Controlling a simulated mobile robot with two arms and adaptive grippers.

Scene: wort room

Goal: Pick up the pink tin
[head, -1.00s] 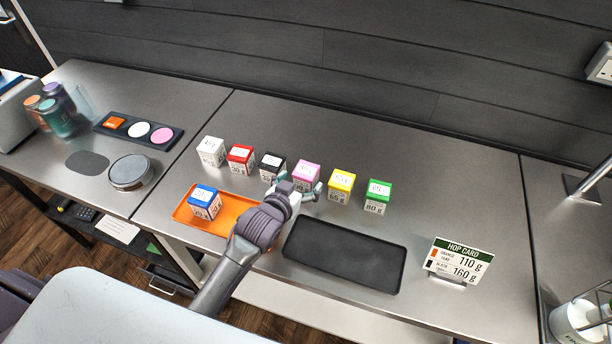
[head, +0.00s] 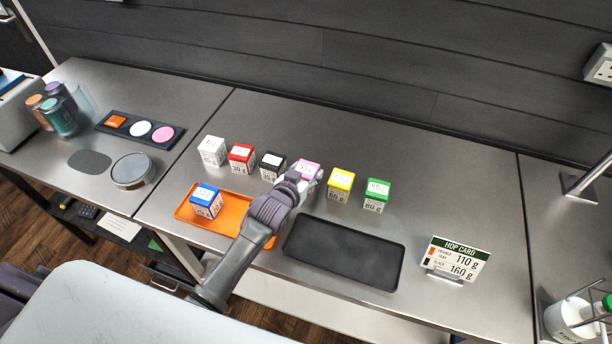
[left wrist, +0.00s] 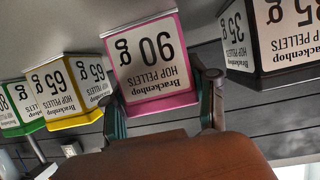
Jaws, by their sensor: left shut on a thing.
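The pink tin (head: 309,167) is in the row on the steel bench, between the black and yellow tins. In the left wrist view the pink tin (left wrist: 150,62) appears upside down, its label reading 90 g. My left gripper (head: 306,181) is shut on the pink tin, with one finger on each side of it in the left wrist view. In the head view my gripper hides the tin's lower part, so I cannot tell if it touches the bench. My right gripper is not in view.
The black tin (head: 271,166) and yellow tin (head: 340,184) stand close on either side. White (head: 212,151), red (head: 241,158) and green (head: 376,195) tins complete the row. A blue tin (head: 206,200) sits on the orange tray (head: 228,222). The black tray (head: 345,252) is empty, near a hop card (head: 457,258).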

